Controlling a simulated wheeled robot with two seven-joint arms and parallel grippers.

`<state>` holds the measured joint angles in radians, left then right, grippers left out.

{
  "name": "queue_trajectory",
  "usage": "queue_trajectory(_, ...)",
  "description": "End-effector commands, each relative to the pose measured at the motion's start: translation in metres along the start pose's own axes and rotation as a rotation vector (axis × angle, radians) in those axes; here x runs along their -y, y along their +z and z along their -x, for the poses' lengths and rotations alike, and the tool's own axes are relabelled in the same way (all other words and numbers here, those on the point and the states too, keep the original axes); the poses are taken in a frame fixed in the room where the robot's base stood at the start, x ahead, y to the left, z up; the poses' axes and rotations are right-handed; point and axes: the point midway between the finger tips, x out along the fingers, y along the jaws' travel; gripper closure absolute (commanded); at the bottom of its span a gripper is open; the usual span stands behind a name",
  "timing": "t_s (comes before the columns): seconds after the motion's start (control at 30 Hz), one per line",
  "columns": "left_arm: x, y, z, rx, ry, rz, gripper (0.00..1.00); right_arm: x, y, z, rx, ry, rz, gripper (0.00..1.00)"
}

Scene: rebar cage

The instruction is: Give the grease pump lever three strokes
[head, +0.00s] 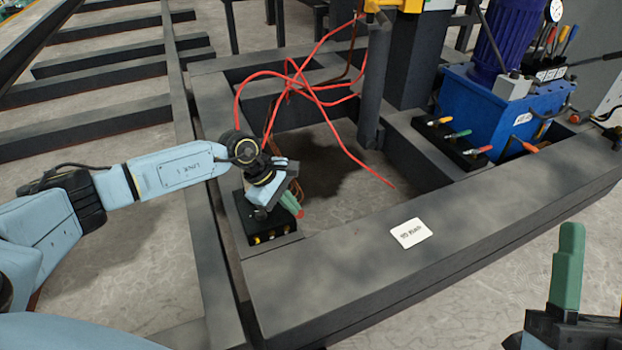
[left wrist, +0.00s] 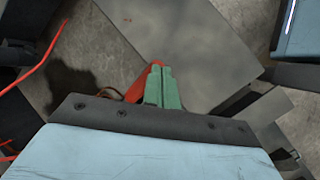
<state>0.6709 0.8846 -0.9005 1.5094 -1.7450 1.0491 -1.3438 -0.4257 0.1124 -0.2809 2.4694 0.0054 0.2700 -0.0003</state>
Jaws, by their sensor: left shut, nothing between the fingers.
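My left gripper (head: 292,207) has green fingers that are shut and empty. It is low over a black block (head: 256,222) with yellow fittings, on the left beam of the dark frame. In the left wrist view the closed fingers (left wrist: 160,88) have a red part (left wrist: 139,86) beside and behind them. I cannot tell whether they touch it, or whether it is the grease pump lever. No lever is clearly recognisable at the black block; my gripper and wrist cover part of it. My right gripper (head: 568,270) stands at the lower right, partly cut off, with one green finger clearly showing.
Red hoses (head: 290,80) loop over the frame opening close to my left wrist. A white label (head: 411,233) lies on the wide front beam (head: 450,228), which is otherwise clear. A blue tank (head: 488,112) stands at the back right, beside a black block with several coloured handles (head: 458,134).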

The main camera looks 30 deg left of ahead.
Motion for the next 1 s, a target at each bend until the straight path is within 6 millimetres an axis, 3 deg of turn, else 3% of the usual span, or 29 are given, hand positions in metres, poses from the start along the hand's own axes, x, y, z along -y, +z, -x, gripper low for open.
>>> queue_trajectory(1.0, 0.012, -0.001, -0.022, 0.001, 0.0, 0.0, 1.0, 0.0, 0.0, 0.0, 0.0, 0.0, 0.0, 0.48)
